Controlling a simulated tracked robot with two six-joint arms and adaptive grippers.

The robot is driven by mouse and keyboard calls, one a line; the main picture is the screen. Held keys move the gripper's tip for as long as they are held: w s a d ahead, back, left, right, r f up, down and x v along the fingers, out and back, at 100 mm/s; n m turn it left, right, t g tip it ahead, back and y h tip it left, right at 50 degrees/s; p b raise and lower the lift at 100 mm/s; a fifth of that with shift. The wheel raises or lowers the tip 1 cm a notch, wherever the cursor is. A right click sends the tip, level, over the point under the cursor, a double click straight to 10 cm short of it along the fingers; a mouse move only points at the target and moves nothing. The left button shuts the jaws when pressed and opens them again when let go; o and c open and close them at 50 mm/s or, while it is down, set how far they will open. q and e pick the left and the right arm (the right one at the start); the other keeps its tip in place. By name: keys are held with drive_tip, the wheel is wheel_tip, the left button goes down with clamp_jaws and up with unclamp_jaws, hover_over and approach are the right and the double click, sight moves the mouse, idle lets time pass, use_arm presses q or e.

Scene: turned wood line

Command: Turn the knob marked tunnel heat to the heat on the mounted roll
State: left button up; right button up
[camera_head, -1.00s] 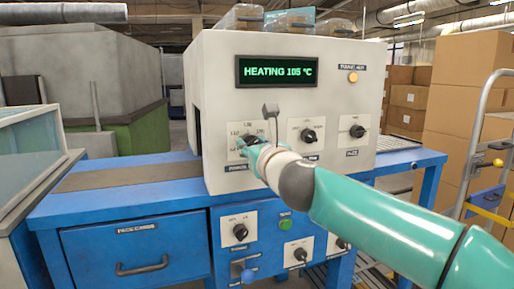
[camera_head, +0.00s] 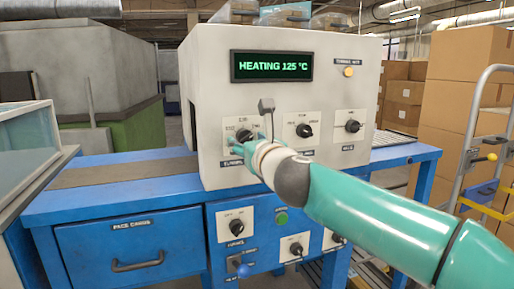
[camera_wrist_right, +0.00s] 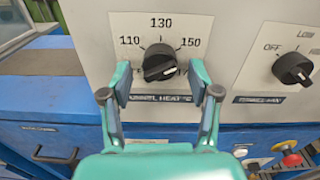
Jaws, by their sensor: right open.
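The tunnel heat knob (camera_wrist_right: 159,62) is black on a white plate marked 110, 130 and 150, with its label below partly covered by a finger. It also shows in the head view (camera_head: 244,136), partly behind my right gripper (camera_head: 240,145). In the wrist view my right gripper (camera_wrist_right: 160,92) is open, its fingers on either side of the knob's lower part; contact is unclear. A white mark shows on the knob's lower face; its exact setting is unclear. The display (camera_head: 271,66) reads HEATING 125 °C. I cannot make out a mounted roll or its marking. My left gripper is out of view.
Two more knobs (camera_head: 304,130) (camera_head: 352,126) sit right of it on the machine front. Lower panels hold further knobs (camera_head: 236,226) and a green button (camera_head: 281,218). A blue drawer (camera_head: 130,250) is at left. Cartons (camera_head: 465,110) and a trolley stand at right.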

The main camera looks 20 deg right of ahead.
drive_tip(key=s, duration=1.1)
drive_tip(key=shift+s+d, duration=0.2)
drive_tip(key=shift+s, duration=0.2)
drive_tip(key=shift+f, duration=0.15)
